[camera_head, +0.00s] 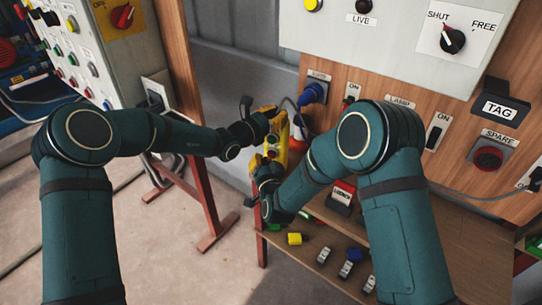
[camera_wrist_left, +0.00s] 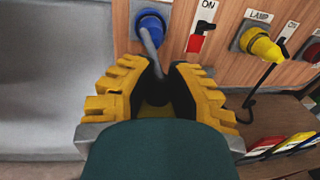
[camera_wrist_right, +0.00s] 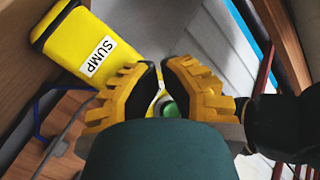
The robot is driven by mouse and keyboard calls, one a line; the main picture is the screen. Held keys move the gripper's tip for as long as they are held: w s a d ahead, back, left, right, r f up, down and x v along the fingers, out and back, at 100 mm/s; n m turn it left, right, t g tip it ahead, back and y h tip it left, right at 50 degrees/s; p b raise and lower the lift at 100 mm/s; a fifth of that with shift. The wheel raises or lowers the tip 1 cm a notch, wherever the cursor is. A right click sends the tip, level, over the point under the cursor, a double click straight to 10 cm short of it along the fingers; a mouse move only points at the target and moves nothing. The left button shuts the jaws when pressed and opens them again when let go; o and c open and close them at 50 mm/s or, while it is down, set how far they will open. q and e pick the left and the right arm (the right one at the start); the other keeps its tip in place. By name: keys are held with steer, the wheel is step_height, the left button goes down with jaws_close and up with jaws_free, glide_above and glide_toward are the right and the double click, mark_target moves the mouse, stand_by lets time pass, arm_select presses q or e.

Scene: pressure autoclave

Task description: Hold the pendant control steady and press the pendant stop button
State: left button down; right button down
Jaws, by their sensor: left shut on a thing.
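The yellow pendant control (camera_head: 282,143) hangs left of the wooden panel, and parts of it are hidden by my grippers. My left gripper (camera_head: 272,120) is shut on it near its top; in the left wrist view the fingers (camera_wrist_left: 163,85) close around its dark upper end, with a grey cable running upward. My right gripper (camera_head: 264,176) is lower, beside the pendant, with its fingertips (camera_wrist_right: 161,72) almost together and empty. A green button (camera_wrist_right: 170,108) shows just behind those fingers. I cannot make out the stop button.
The cable reaches a blue socket (camera_head: 314,93) on the panel. A yellow box labelled SUMP (camera_wrist_right: 88,48) shows in the right wrist view. A shelf (camera_head: 420,255) with small coloured blocks lies below right. A second control box (camera_head: 75,50) stands left.

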stand_by(0.4)
arm_select(q)
steer(key=shift+f, duration=0.1)
arm_select(e)
steer(key=shift+w+d, duration=0.15)
steer(key=shift+w, duration=0.25)
steer(key=shift+w+d, duration=0.15)
steer(key=shift+w, duration=0.3)
stand_by(0.7)
steer(key=shift+s+a, duration=0.3)
steer(key=shift+s, duration=0.55)
steer(key=s, duration=0.1)
steer(key=s+a, duration=0.1)
steer(key=s, duration=0.2)
steer(key=shift+s+a, duration=0.35)
steer(key=shift+a, duration=0.05)
stand_by(0.6)
